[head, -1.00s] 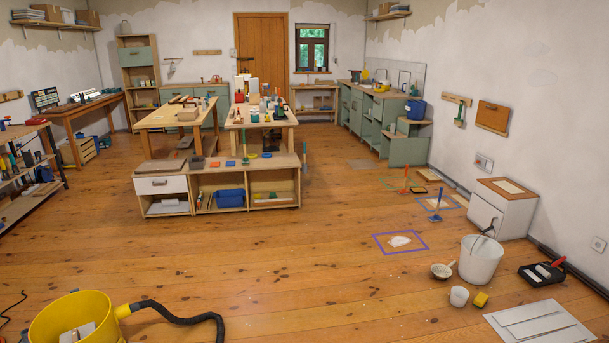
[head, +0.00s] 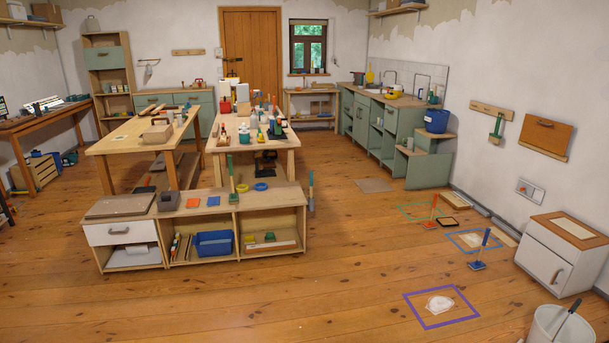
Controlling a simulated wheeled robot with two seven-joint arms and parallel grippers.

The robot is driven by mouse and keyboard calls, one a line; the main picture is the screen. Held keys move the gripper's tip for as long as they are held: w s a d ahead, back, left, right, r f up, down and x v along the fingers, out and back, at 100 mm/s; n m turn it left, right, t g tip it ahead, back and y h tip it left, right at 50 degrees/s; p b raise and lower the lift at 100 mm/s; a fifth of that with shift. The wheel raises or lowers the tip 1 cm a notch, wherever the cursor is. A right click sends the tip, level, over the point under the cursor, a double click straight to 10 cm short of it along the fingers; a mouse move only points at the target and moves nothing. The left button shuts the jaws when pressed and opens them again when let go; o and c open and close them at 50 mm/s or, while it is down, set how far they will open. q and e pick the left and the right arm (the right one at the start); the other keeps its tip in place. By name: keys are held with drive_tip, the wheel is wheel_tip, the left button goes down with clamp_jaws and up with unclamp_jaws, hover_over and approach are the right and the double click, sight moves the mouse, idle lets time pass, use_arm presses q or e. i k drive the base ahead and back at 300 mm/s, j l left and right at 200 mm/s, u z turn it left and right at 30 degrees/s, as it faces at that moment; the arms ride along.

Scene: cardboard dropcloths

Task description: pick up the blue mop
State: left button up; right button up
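A small blue mop (head: 481,251) stands on the wooden floor at the right. Its dark blue handle is nearly upright, leaning slightly, and its flat blue head rests on the floor at the lower edge of a blue taped square (head: 466,236). A white patch lies inside that square. Neither of my grippers shows in the head view, so the mop stands free on the floor.
An orange-red mop (head: 432,213) stands by a green taped outline beyond. A purple taped square (head: 441,306) lies nearer. A white cabinet (head: 545,267) and white bucket (head: 560,325) stand at right. A low shelf unit (head: 215,250) is left. The middle floor is clear.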

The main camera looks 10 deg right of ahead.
sight(476, 265)
drive_tip(key=i+l+z, duration=0.25)
drive_tip(key=i, duration=0.25)
drive_tip(key=i+z, duration=0.25)
drive_tip(key=i, duration=0.25)
drive_tip(key=i+j+z, duration=0.1)
drive_tip(key=i+z, duration=0.15)
drive_tip(key=i, duration=0.25)
drive_tip(key=i+j+z, duration=0.25)
drive_tip(key=i, duration=0.25)
drive_tip(key=i+j+z, duration=0.15)
drive_tip(key=i+z, duration=0.15)
drive_tip(key=i, duration=0.15)
